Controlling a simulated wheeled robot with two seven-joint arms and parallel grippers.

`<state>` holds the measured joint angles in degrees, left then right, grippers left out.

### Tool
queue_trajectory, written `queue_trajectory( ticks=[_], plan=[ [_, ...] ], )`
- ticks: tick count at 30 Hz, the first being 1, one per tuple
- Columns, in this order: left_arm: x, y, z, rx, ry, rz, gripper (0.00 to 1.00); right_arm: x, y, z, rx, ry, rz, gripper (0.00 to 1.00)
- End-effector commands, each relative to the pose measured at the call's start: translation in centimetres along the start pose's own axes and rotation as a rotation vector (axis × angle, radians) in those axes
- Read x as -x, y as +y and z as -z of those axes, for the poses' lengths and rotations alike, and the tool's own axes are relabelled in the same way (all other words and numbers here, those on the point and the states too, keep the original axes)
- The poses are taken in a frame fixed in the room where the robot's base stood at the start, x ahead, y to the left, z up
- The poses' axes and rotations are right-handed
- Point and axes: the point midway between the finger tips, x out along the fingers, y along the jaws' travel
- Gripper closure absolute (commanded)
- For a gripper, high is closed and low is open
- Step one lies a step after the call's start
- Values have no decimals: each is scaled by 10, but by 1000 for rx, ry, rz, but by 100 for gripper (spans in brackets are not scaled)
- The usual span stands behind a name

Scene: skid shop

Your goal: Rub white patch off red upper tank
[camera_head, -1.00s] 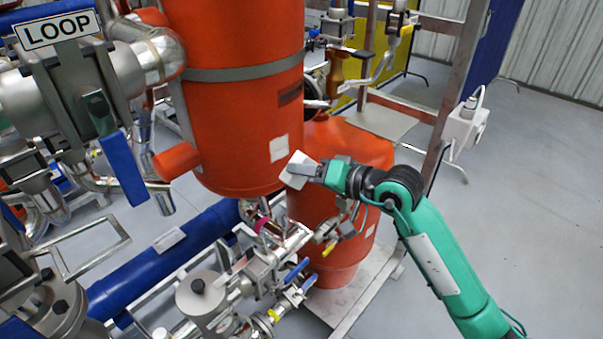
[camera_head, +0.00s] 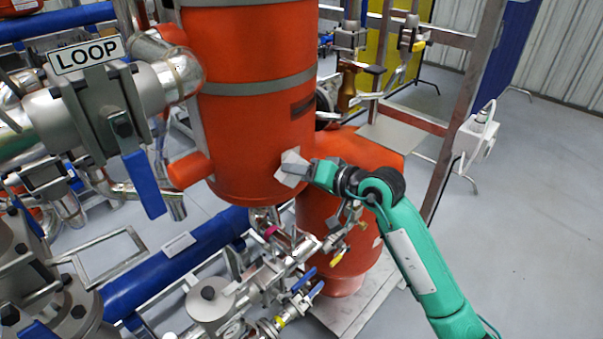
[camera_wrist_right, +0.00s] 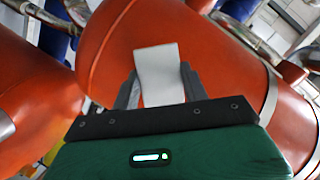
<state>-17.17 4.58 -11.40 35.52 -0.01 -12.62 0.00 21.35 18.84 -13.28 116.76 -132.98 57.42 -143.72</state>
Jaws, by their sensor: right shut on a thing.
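The red upper tank (camera_head: 255,125), orange-red with steel bands, stands upright in the middle of the head view. My right gripper (camera_head: 308,170) is at its lower right side, shut on a white cloth (camera_wrist_right: 158,75). The cloth sticks out past both fingers in the right wrist view, with orange-red tank surface behind it. In the head view the white patch low on the tank (camera_head: 291,155) and the cloth overlap, so most of the patch is hidden. I cannot tell whether the cloth touches the tank. My left gripper is out of view.
A second orange-red tank (camera_head: 365,150) stands behind my right gripper. Valves and pipes (camera_head: 240,295) crowd below, with a blue pipe (camera_head: 170,262) at the lower left. A steel frame post (camera_head: 462,110) stands right. Open grey floor (camera_head: 540,220) lies beyond it.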

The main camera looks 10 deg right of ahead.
Motion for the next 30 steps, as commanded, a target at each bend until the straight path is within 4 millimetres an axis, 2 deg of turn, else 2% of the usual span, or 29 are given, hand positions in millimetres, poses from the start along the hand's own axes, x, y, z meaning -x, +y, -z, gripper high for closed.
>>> queue_trajectory(
  ticks=[30],
  plan=[
    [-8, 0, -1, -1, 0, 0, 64, -13, 0, 5, 0, 0, 0, 74]
  ],
)
